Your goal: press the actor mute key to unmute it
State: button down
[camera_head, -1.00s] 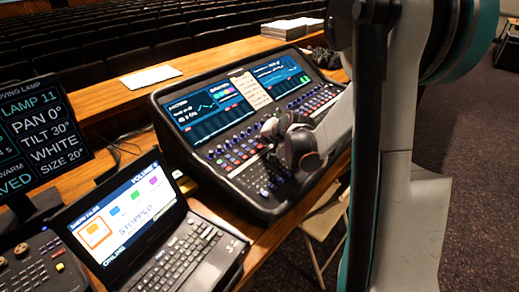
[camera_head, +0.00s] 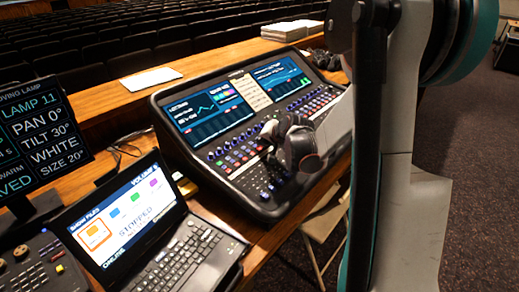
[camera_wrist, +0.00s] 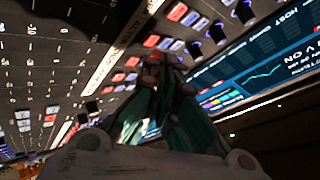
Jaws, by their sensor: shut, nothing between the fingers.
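The mixing desk (camera_head: 235,170) stands on the wooden counter, with rows of small lit keys below two screens. My gripper (camera_head: 268,130) is over the key rows near the middle of the desk. It is shut and empty, and hides some keys beneath it. In the wrist view my fingertips (camera_wrist: 155,68) are together, close over the red and white key rows (camera_wrist: 130,65). A pale label strip (camera_wrist: 120,40) runs beside these keys; its text seems to begin with "ACTOR". I cannot tell which key is the actor mute or whether the fingers touch one.
A lamp display (camera_head: 42,130) and small control box (camera_head: 40,262) stand further left. Papers (camera_head: 150,78) and a stack (camera_head: 291,30) lie on the rear ledge. A folding chair (camera_head: 325,215) stands at the front.

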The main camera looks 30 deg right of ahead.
aim_at(264, 151)
jog(key=shift+f, duration=0.1)
jog(key=shift+f+b, duration=0.3)
jog(key=shift+b, duration=0.1)
jog(key=shift+f, duration=0.25)
dwell(0.6)
jog(key=shift+r, duration=0.75)
jog(key=r+p, duration=0.2)
jog(key=r, duration=0.1)
jog(key=r+p, duration=0.2)
jog(key=shift+s+d, duration=0.1)
jog(key=shift+s, duration=0.2)
dwell(0.8)
